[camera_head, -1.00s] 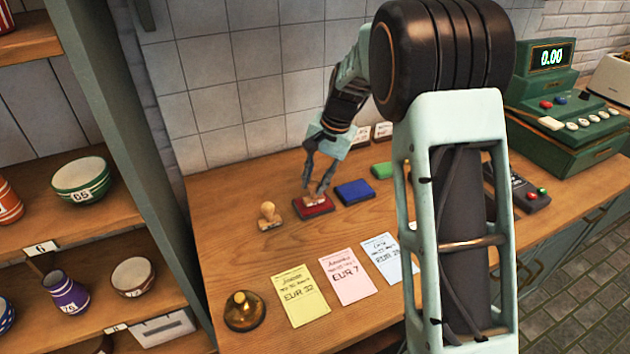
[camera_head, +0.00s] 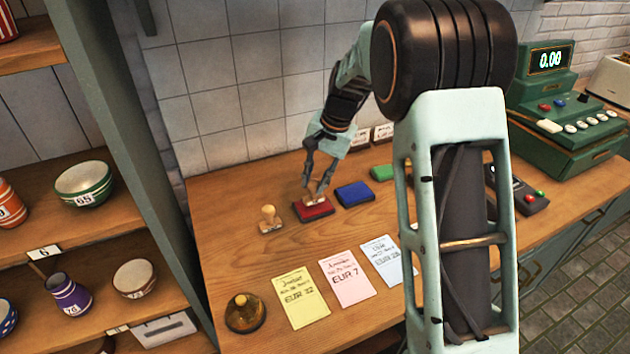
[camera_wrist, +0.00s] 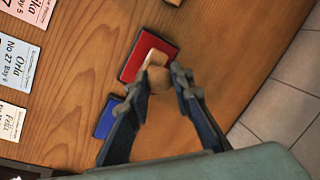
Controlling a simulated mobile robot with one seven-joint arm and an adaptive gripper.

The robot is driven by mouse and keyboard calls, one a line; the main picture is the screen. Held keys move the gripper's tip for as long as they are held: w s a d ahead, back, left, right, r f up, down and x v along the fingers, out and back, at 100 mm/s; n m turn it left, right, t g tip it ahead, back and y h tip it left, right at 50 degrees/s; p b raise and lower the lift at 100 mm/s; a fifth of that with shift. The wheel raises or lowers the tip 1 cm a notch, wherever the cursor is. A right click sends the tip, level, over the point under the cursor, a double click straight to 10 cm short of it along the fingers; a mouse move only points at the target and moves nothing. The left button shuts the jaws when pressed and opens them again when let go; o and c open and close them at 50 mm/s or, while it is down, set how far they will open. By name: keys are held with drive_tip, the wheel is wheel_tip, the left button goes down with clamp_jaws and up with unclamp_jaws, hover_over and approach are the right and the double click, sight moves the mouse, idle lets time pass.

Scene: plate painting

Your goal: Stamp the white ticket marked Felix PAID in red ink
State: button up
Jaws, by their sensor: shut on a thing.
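My gripper (camera_head: 314,194) is shut on a wooden stamp (camera_wrist: 153,58), which also shows in the head view (camera_head: 313,199). The stamp is at the red ink pad (camera_head: 312,210), over its middle; I cannot tell whether it touches. The red pad also shows in the wrist view (camera_wrist: 134,66). The white ticket marked Felix (camera_wrist: 11,121) lies flat at the left edge of the wrist view, partly cut off. My arm hides it in the head view.
A second wooden stamp (camera_head: 269,217) stands left of the red pad. Blue (camera_head: 354,193) and green (camera_head: 382,172) pads lie to the right. Yellow (camera_head: 301,298), pink (camera_head: 346,278) and light blue (camera_head: 384,262) tickets lie in front, beside a brass bell (camera_head: 244,313).

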drive_tip(key=shift+w+a+p+v, duration=0.1)
drive_tip(key=shift+a+p+v, duration=0.1)
drive_tip(key=shift+p+v, duration=0.55)
drive_tip(key=shift+w+a+p+v, duration=0.15)
drive_tip(key=shift+p+v, duration=0.25)
drive_tip(key=shift+v, duration=0.65)
drive_tip(key=shift+a+p+v, duration=0.25)
drive_tip(key=shift+p+v, duration=0.35)
drive_tip(key=shift+v, duration=0.25)
drive_tip(key=shift+r, duration=0.2)
